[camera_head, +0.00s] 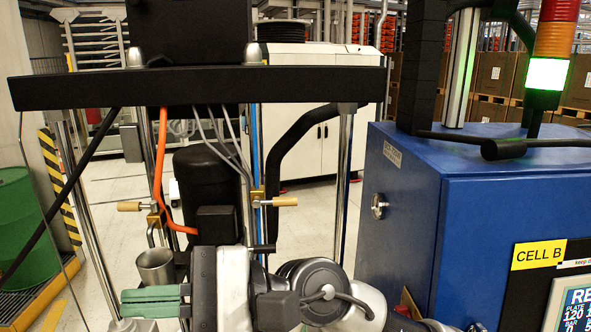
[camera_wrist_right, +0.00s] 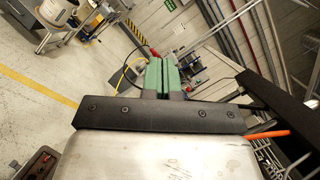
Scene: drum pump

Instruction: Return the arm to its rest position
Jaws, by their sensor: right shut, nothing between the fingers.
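My right arm (camera_head: 315,285) comes in from the lower right in the head view and lies across the bottom, in front of the pump rack. My right gripper (camera_head: 150,300) has green fingers pointing left. They are pressed together with nothing between them, as the right wrist view also shows (camera_wrist_right: 162,77). A metal cup (camera_head: 155,266) stands just behind and above the fingers in the head view. I cannot tell how far the gripper is from it. My left gripper is not in view.
The rack's black shelf (camera_head: 300,81) spans above a black motor (camera_head: 207,185). Two valves have wooden handles, left (camera_head: 131,206) and right (camera_head: 284,201). An orange hose (camera_head: 163,170) hangs there. A blue cabinet (camera_head: 400,215) stands right, a green drum (camera_head: 22,230) left.

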